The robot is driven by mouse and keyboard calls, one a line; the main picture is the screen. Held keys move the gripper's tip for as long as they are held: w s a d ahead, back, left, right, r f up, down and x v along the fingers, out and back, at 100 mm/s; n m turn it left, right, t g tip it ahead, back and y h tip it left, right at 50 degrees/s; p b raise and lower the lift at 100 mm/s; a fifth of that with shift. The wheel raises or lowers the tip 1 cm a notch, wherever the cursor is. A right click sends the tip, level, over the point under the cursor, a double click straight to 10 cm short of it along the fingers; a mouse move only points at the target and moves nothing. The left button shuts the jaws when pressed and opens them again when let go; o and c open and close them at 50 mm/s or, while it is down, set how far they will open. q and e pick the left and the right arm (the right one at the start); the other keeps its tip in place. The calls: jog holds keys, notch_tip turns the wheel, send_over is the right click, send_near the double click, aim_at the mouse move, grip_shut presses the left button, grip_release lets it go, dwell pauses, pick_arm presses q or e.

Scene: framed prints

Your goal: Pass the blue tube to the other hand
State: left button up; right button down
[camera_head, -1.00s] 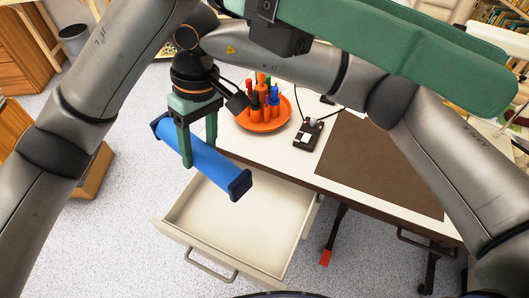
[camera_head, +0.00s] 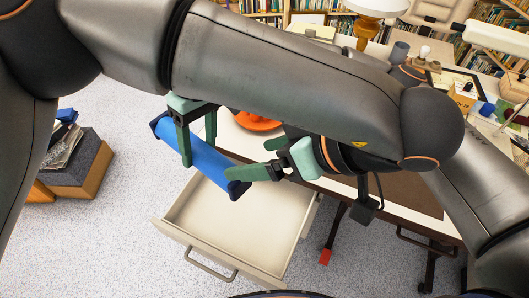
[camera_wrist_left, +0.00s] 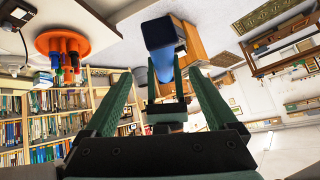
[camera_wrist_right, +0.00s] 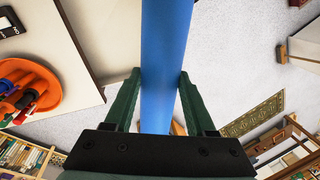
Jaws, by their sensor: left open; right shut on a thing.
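The blue tube (camera_head: 209,163) has dark end caps and hangs tilted in the air above the open drawer, its near end down to the right. My right gripper (camera_head: 198,152) is shut on it towards its upper left part; the right wrist view shows the tube (camera_wrist_right: 164,60) between its fingers (camera_wrist_right: 158,78). My left gripper (camera_head: 249,158) is open beside the tube's near end. Its lower finger overlaps that end in the head view; I cannot tell if they touch. In the left wrist view the tube (camera_wrist_left: 160,35) lies ahead, beyond the open fingers (camera_wrist_left: 160,73).
The pulled-out drawer (camera_head: 235,228) is below the tube and looks empty. The orange plate (camera_head: 258,122) on the desk is mostly hidden by my left arm; it holds several bottles or pens in the left wrist view.

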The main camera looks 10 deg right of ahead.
aim_at(227, 164)
pick_arm(q)
jog(key=x, duration=1.1)
jog(key=shift+a+f, duration=0.1)
jog(key=shift+f, duration=0.05)
jog(key=shift+c, duration=0.2)
grip_shut()
pick_arm(e)
jog(key=shift+a, duration=0.15)
jog(key=shift+c, duration=2.4)
grip_release()
jog(key=o, duration=0.3)
jog(key=shift+o, duration=0.2)
